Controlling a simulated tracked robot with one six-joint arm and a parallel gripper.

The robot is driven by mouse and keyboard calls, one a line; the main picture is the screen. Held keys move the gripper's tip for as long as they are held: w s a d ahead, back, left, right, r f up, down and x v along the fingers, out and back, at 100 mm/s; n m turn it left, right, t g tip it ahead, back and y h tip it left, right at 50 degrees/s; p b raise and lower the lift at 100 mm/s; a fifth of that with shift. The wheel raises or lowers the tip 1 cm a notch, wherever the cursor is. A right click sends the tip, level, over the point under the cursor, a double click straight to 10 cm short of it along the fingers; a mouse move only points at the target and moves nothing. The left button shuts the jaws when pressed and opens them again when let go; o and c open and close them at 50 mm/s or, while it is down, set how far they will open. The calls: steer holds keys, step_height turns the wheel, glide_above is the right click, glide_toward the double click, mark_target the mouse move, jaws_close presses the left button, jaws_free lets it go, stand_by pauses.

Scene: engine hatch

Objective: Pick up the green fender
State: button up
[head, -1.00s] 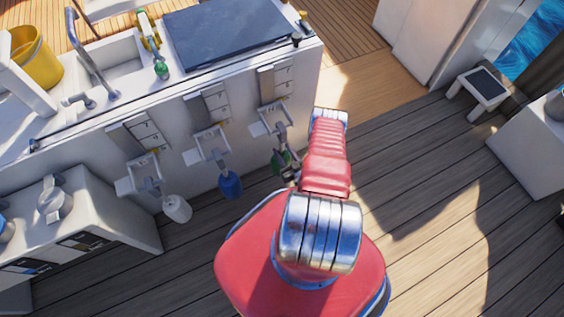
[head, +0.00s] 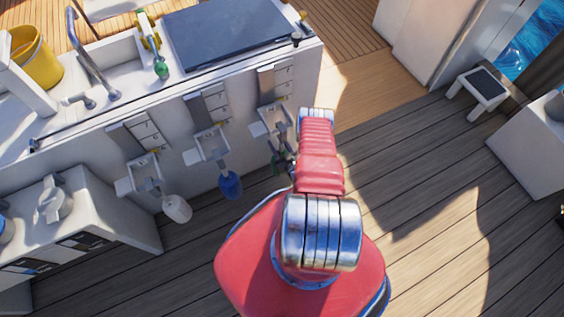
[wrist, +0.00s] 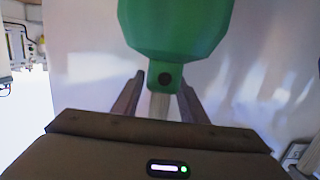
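The green fender (wrist: 176,25) fills the top middle of the wrist view. Its narrow neck has a dark hole, and a pale stem runs down from it between my fingers. My gripper (wrist: 161,86) is open, with one finger on each side of the neck and stem and gaps visible. In the head view, the green fender (head: 277,164) hangs low at the right holder on the counter's side, mostly hidden by my gripper (head: 287,168) and arm.
A blue fender (head: 231,185) and a white fender (head: 177,208) hang from holders to the left. The white counter (head: 310,75) with a sink stands behind them. A white cabinet (head: 105,205) stands at the lower left. Deck on the right is clear up to a small stool (head: 482,88).

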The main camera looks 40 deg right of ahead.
stand_by(0.4)
jaws_close()
stand_by(0.6)
